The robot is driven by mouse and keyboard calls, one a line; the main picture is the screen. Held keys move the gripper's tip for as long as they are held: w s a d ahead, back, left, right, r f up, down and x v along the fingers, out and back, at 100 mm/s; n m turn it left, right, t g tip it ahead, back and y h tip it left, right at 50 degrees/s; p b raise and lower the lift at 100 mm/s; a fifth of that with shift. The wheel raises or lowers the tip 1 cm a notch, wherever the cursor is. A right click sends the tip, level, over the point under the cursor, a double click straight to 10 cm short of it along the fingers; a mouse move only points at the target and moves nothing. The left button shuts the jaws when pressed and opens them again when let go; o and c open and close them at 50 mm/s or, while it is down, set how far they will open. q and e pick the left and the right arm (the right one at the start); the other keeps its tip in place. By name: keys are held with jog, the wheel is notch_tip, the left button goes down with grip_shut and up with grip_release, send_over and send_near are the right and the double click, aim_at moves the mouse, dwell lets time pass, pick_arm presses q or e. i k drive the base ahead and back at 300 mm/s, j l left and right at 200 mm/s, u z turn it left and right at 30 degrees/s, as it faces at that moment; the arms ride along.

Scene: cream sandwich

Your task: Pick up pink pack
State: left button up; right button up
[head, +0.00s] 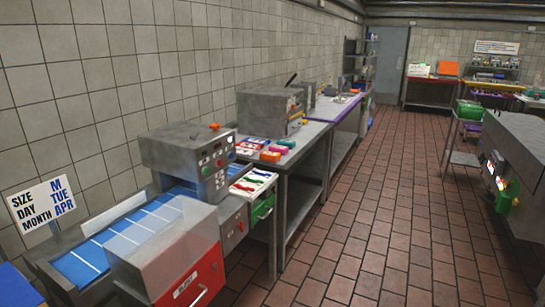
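Several small coloured packs lie together on the grey metal counter (303,150) beyond the conveyor machine. A pinkish-purple pack (279,149) lies near the counter's front edge. An orange pack (270,156) is just nearer than it, and a teal pack (287,143) is just beyond it. Red and pink shades also show on flat packs (252,143) farther left, too small to tell apart. Neither of my grippers is in view.
A grey conveyor machine (185,150) with a blue belt (88,262) fills the left foreground. A tray of coloured items (254,182) sits beside it. A grey machine (265,113) stands behind the packs. The tiled floor (365,220) is clear; another machine (515,150) stands right.

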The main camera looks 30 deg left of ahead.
aim_at(284, 151)
jog(key=i, duration=1.25)
jog(key=i+u, duration=0.15)
jog(key=i, duration=0.7)
jog(key=i+l+u, duration=0.1)
jog(key=i, duration=0.7)
